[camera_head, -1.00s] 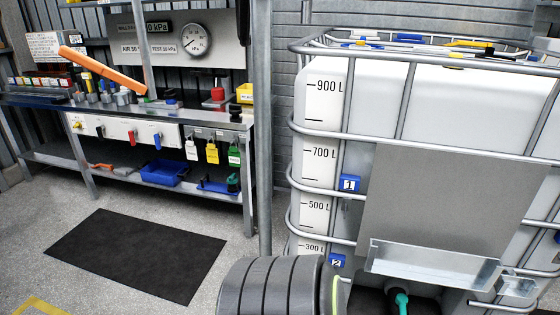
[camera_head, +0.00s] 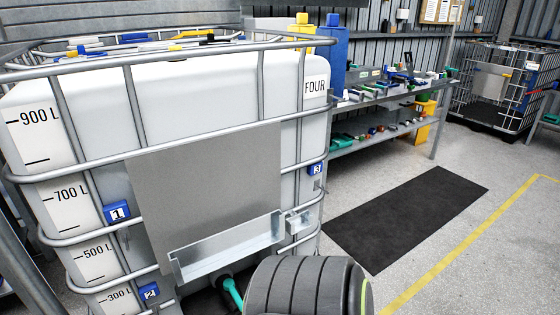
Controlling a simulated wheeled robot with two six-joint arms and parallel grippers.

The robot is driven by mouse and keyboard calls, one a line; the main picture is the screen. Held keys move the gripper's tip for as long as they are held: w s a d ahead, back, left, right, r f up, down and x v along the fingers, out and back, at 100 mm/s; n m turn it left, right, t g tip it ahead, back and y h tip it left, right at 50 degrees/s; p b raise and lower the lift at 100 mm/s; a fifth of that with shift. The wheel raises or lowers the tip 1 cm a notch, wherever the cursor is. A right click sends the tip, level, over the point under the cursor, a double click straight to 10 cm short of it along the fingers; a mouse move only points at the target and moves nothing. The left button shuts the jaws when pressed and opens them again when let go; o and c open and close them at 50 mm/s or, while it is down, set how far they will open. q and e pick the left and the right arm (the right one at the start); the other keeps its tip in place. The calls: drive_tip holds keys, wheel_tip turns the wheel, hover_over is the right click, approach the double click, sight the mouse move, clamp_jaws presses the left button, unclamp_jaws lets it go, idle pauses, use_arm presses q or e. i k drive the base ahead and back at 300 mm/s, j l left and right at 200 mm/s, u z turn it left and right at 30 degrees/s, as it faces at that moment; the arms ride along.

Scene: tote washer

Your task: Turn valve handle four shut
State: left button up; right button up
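A dark ribbed rounded part in front, likely mine, stands just right of the handle. Neither of my grippers is in view.
A grey plate with a metal tray (camera_head: 228,246) hangs on the cage above the valve. A shelf bench (camera_head: 385,97) with tools stands behind right. A black mat (camera_head: 405,218) and a yellow floor line (camera_head: 455,247) lie on open floor at right. Another caged tank (camera_head: 495,88) stands far right.

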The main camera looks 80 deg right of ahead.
sight(229, 285)
drive_tip(key=z, duration=1.8)
